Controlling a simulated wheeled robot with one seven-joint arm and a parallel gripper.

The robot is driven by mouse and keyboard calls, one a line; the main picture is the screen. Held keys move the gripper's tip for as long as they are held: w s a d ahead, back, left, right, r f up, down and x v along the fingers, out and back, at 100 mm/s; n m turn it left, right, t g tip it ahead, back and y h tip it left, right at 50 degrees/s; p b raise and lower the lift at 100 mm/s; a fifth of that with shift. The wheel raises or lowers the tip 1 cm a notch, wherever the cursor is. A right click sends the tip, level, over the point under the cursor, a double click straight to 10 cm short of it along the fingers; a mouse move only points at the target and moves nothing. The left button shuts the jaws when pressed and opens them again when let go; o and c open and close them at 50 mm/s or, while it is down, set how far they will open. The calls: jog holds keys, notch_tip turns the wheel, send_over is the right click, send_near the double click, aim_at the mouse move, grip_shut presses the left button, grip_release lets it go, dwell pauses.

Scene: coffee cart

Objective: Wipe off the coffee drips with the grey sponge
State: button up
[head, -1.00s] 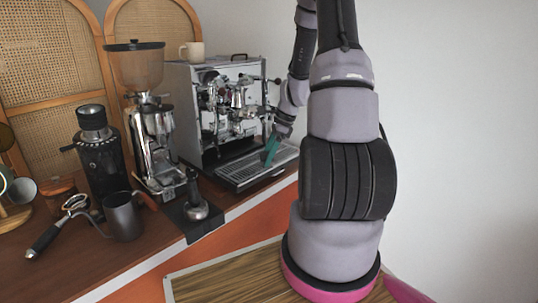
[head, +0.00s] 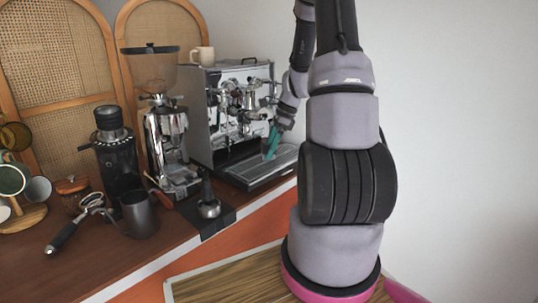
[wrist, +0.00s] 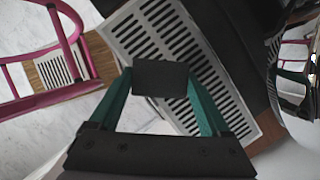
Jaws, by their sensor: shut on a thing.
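My gripper (wrist: 160,95), with green fingers, is shut on the sponge (wrist: 160,77), a dark grey block held at the fingertips. In the head view my gripper (head: 271,143) is over the drip tray (head: 250,181) at the front of the espresso machine (head: 198,115). The slotted grate of the drip tray (wrist: 150,35) lies behind the sponge in the wrist view. I cannot tell whether the sponge touches it. The sponge is too small to make out in the head view. No coffee drips can be made out in either view.
Left of the machine stand a grinder (head: 165,130), a tamper (head: 208,197) on a dark mat, a grey pitcher (head: 139,215), a portafilter (head: 72,228) and a black grinder (head: 114,155). A cup (head: 203,56) sits on the machine.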

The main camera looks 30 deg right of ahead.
aim_at(264, 148)
jog(key=shift+r, duration=2)
jog(key=shift+a, duration=0.15)
